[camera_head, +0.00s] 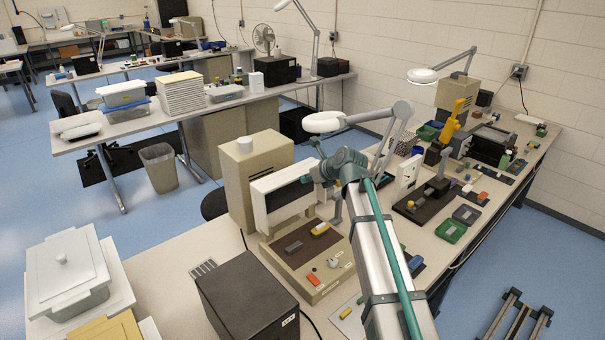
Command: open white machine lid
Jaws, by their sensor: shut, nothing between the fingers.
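The beige machine (308,281) stands on the near bench, with a brown pad and a few small coloured parts on its base. Its white lid (271,187), with a dark inset, stands raised over the back of the base, in front of a tall beige housing. I cannot tell its exact angle. My arm reaches in from the lower right. My gripper (307,179) is small in this view, at the right end of the lid and partly hidden by my wrist. It is shut and holds nothing. I cannot tell whether it touches the lid.
A black box (246,297) stands in front of the machine, and white lidded containers (66,266) are at the lower left. A lamp (324,122) hangs just behind my wrist. Presses, green trays (450,229) and small parts crowd the bench to the right.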

